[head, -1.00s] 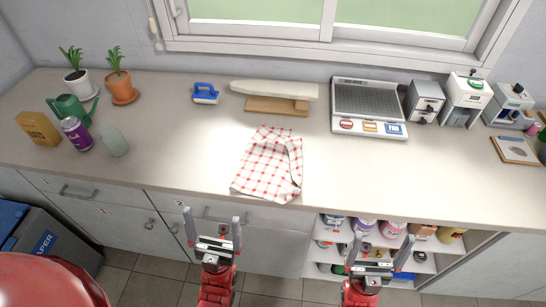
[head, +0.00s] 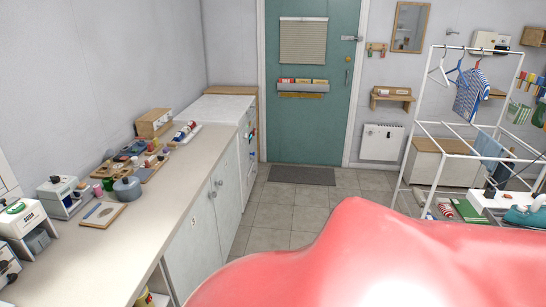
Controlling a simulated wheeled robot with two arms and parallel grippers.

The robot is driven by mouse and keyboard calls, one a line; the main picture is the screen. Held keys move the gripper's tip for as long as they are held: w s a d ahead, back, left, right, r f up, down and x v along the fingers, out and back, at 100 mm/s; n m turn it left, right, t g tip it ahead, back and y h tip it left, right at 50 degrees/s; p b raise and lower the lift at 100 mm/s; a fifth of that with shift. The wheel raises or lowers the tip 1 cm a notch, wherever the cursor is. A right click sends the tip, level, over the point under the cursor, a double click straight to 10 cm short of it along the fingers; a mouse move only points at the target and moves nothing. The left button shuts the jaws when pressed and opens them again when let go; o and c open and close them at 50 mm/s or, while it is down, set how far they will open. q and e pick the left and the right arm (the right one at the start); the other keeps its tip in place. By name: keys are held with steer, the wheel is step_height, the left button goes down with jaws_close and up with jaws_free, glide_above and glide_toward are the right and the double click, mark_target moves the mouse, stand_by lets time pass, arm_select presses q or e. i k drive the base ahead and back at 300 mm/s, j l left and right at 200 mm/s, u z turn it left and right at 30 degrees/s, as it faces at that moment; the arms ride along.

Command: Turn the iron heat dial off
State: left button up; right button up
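A teal object that looks like an iron (head: 528,216) is at the far right edge of the head view, partly cut off by the frame. It rests on or just in front of a white surface (head: 496,198). Its heat dial is too small to make out, so I cannot tell its setting. Neither of my grippers is in view.
A white drying rack (head: 408,165) with hangers and cloths stands at the right. A counter (head: 128,228) with several small items runs along the left. A teal door (head: 318,125) is at the back, with a dark mat (head: 302,176) before it. Tiled floor (head: 275,215) between is clear.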

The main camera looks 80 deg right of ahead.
mark_target(521, 207)
steer(key=z, duration=4.3)
